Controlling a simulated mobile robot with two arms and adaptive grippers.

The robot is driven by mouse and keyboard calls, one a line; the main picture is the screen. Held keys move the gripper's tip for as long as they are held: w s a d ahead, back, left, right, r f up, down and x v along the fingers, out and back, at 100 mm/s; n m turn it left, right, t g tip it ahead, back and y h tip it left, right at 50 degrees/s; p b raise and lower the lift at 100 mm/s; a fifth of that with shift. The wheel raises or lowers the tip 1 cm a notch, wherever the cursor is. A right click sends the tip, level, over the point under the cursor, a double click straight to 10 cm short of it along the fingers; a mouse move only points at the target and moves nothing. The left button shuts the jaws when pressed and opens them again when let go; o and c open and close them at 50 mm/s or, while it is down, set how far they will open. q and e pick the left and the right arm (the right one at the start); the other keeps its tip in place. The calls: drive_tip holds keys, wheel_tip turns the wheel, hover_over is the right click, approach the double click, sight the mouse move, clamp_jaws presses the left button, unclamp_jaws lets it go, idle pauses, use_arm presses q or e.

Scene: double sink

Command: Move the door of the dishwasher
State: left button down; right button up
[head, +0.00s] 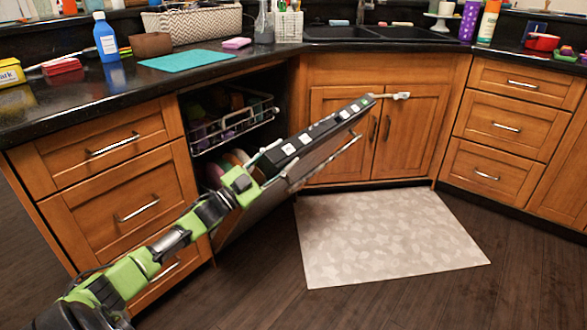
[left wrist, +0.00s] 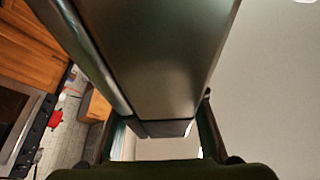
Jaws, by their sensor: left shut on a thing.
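The dishwasher door (head: 312,133) is partly open in the head view and leans outward at a slant, with its black control strip along the top edge. My left gripper (head: 277,162) is shut on the door near the left end of that edge, one finger on each side. In the left wrist view the door (left wrist: 165,60) is a dark panel running between the fingers of my left gripper (left wrist: 158,128). The upper rack (head: 235,125) shows inside the dishwasher, holding dishes. Plates (head: 233,160) show below it, partly hidden by my arm. My right gripper is not in view.
Wooden drawers (head: 120,150) stand left of the dishwasher and sink cabinet doors (head: 400,140) to its right. A pale mat (head: 385,240) lies on the dark floor. A blue bottle (head: 105,38) stands on the counter.

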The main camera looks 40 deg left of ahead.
use_arm(q)
drive_tip(key=shift+n, duration=0.6)
drive_tip(key=shift+w+a+r, duration=0.1)
drive_tip(key=shift+a+r, duration=0.35)
drive_tip(key=shift+a, duration=0.3)
drive_tip(key=shift+s+a+r, duration=0.1)
drive_tip(key=shift+a+r, duration=0.3)
drive_tip(key=shift+a, duration=0.35)
drive_tip(key=shift+w+a+r, duration=0.1)
drive_tip(key=shift+a+r, duration=0.35)
drive_tip(key=shift+a, duration=0.3)
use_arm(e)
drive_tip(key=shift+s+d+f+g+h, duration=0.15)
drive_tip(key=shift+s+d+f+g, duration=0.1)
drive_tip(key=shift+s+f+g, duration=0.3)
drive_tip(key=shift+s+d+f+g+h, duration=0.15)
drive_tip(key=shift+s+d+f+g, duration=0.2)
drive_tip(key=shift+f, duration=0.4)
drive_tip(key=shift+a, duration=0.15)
use_arm(q)
drive_tip(key=c, duration=1.3)
unclamp_jaws()
drive_tip(key=shift+f, duration=0.1)
drive_tip(key=shift+s+f, duration=0.25)
drive_tip(key=shift+s, duration=0.25)
drive_tip(key=v, duration=1.1)
